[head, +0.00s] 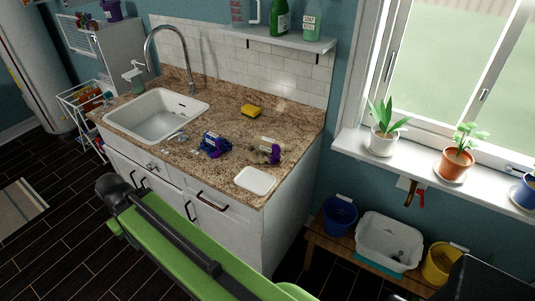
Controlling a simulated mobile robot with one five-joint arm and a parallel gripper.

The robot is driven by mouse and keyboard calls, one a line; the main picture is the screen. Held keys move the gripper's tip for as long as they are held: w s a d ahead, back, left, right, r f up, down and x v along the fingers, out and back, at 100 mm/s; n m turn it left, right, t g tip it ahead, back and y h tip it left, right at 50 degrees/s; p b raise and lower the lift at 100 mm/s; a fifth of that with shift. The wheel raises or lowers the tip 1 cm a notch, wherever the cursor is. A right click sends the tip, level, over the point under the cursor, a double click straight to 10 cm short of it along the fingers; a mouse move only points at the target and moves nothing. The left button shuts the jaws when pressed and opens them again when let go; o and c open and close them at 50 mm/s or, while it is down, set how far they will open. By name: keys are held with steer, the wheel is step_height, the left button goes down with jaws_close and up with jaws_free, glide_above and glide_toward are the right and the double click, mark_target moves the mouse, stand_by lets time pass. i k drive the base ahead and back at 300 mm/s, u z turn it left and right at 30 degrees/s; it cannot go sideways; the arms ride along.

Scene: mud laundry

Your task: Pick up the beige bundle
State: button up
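On the granite counter (230,117) there is a small bundle (262,155) with pale beige and dark parts and a purple band or cap. It lies near the counter's right side, behind a white tray (255,180). It is small in the picture, so its exact make-up is hard to tell. A similar blue bundle (212,148) with a purple part lies to its left, a little apart. My green arm crosses the bottom of the head view, in front of the cabinet. I cannot make out my gripper's fingers in this view.
A white sink (157,117) with a tall faucet is on the left of the counter. A yellow sponge (251,111) lies behind the bundles. A shelf (280,38) with bottles hangs above. Potted plants stand on the right windowsill (405,160); tubs sit on a low bench (330,240).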

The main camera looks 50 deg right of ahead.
mark_target(263, 149)
steer(key=z, duration=0.3)
steer(key=i, duration=1)
steer(key=u, duration=0.35)
